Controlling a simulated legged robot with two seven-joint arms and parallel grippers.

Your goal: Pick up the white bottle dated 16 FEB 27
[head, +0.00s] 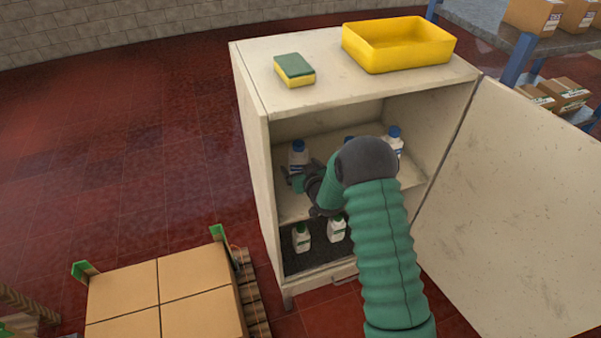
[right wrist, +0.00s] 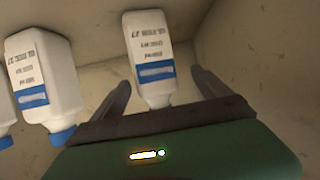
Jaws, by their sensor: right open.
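Several white bottles with blue caps stand on the upper shelf of an open cabinet. The leftmost white bottle (head: 298,155) is in front of my right gripper (head: 297,180). The right wrist view looks inverted, and there this bottle (right wrist: 150,50) is between the two spread fingers of my right gripper (right wrist: 160,88), with its cap hidden behind the gripper body. A second white bottle (right wrist: 42,75) is beside it, outside the fingers. Another white bottle (head: 393,141) is at the shelf's right. Labels have dark print and a blue band; I cannot read the dates. My left gripper is not in view.
Green-capped bottles (head: 337,229) stand on the lower shelf. The cabinet (head: 257,120) has its door (head: 520,190) swung open at right. A yellow tray (head: 400,58) and a sponge (head: 294,68) lie on top. Boxes (head: 165,295) on a pallet are at lower left.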

